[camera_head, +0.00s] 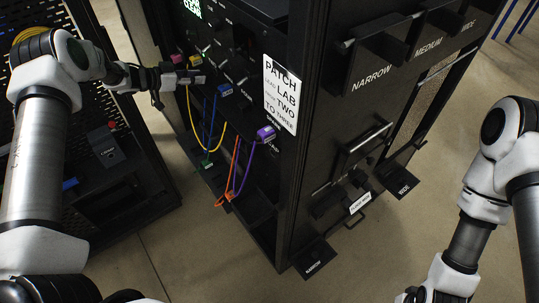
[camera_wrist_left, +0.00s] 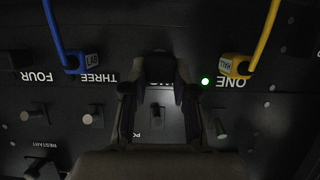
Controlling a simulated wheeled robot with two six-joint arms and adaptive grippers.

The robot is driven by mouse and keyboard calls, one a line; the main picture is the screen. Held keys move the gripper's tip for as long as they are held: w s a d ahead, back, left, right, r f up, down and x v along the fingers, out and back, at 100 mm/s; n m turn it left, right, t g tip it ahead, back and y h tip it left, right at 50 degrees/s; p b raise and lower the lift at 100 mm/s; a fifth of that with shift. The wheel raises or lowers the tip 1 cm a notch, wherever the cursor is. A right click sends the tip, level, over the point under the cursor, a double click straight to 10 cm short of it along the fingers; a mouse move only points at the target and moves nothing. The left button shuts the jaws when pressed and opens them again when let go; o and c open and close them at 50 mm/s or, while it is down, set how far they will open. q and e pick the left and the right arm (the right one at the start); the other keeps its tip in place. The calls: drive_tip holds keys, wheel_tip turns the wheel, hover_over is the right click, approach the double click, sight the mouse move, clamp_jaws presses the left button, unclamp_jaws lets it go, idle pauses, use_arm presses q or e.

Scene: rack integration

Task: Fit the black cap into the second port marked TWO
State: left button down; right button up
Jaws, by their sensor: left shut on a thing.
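My left gripper (camera_head: 190,78) reaches from the left to the front of the black rack. In the left wrist view its two fingers (camera_wrist_left: 160,92) are shut on a dark piece (camera_wrist_left: 160,66), which I take as the black cap; its outline blends with the black panel. The fingers stand between the labels THREE (camera_wrist_left: 97,78) and ONE (camera_wrist_left: 230,83). The port in between and most of its label are hidden behind the gripper, so I cannot tell how far the cap is in. My right arm is at the lower right; its fingertips are out of view.
A blue plug (camera_wrist_left: 74,64) sits by THREE and a yellow plug (camera_wrist_left: 236,66) by ONE, beside a green light (camera_wrist_left: 205,81). Yellow, blue, orange and purple cables hang on the rack front. A purple plug (camera_head: 265,134) and white sign (camera_head: 281,95) are to the right.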

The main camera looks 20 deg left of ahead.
sight(206, 74)
idle(0.4)
use_arm(q)
drive_tip(key=shift+p, duration=0.65)
idle(1.0)
drive_tip(key=shift+w+d+b, duration=0.85)
drive_tip(key=shift+w+d, duration=0.35)
drive_tip(key=shift+w, duration=0.3)
idle(0.4)
drive_tip(key=c, duration=0.8)
unclamp_jaws()
drive_tip(key=v, duration=1.2)
drive_tip(key=shift+w, duration=0.1)
